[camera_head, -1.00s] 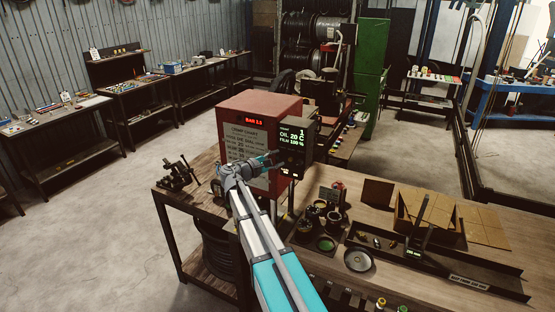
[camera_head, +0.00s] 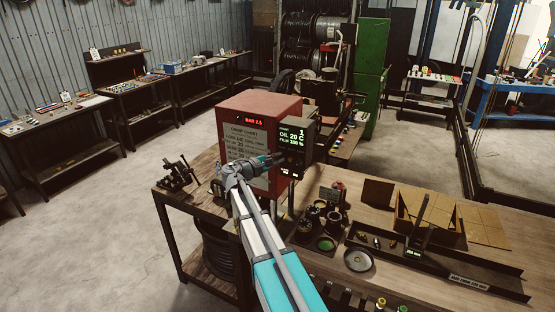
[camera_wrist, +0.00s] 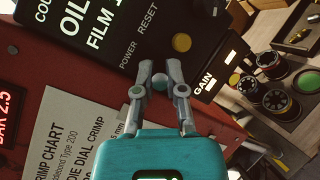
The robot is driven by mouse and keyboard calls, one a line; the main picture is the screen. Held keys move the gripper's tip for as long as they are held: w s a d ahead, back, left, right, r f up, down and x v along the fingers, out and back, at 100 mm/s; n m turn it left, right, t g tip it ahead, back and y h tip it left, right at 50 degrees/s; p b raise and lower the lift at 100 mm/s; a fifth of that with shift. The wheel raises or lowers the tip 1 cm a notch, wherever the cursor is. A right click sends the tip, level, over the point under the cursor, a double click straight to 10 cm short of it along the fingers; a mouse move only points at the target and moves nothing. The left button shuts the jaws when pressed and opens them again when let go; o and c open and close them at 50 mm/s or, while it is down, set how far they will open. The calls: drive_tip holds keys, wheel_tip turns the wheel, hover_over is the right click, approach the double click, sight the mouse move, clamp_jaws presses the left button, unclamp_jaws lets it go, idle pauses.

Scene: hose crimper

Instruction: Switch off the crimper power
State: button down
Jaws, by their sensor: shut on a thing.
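The red crimper (camera_head: 258,108) stands at the left end of the workbench, with its dark control panel (camera_head: 297,140) facing right. Its screen (camera_head: 291,137) is lit and reads count 1, oil 20 C, film 100 %. A red display (camera_head: 254,122) reads BAR 2.5. In the wrist view, the panel shows a POWER label (camera_wrist: 128,54), a RESET label (camera_wrist: 147,19) and a yellow button (camera_wrist: 181,42).
A crimp chart (camera_wrist: 75,135) is on the crimper's red face. A lit GAIN label (camera_wrist: 206,80) is on the panel's lower part. Round dies (camera_head: 312,214), a dish (camera_head: 358,259) and a cardboard box (camera_head: 430,215) occupy the bench. A small vise (camera_head: 178,176) stands left of the crimper.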

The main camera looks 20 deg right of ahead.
drive_tip(key=shift+f+h+b, duration=0.3)
drive_tip(key=shift+b, duration=0.55)
drive_tip(key=shift+f+m+h+b, duration=0.2)
drive_tip(key=shift+m+h+b, duration=0.15)
drive_tip(key=shift+b, duration=0.5)
drive_tip(key=h+b, duration=0.1)
drive_tip(key=b, duration=0.1)
drive_tip(key=m+h+b, duration=0.1)
drive_tip(key=b, duration=0.1)
drive_tip(key=shift+f, duration=0.4)
drive_tip(key=h+b, duration=0.1)
drive_tip(key=m+h+b, duration=0.1)
drive_tip(key=shift+w+d+f+m+b, duration=0.15)
drive_tip(key=shift+m+b, duration=0.1)
drive_tip(key=shift+b, duration=0.15)
drive_tip(key=shift+m+g+h+b, duration=0.4)
drive_tip(key=shift+m+h+b, duration=0.35)
drive_tip(key=shift+b, duration=0.25)
drive_tip(key=c, duration=0.7)
unclamp_jaws()
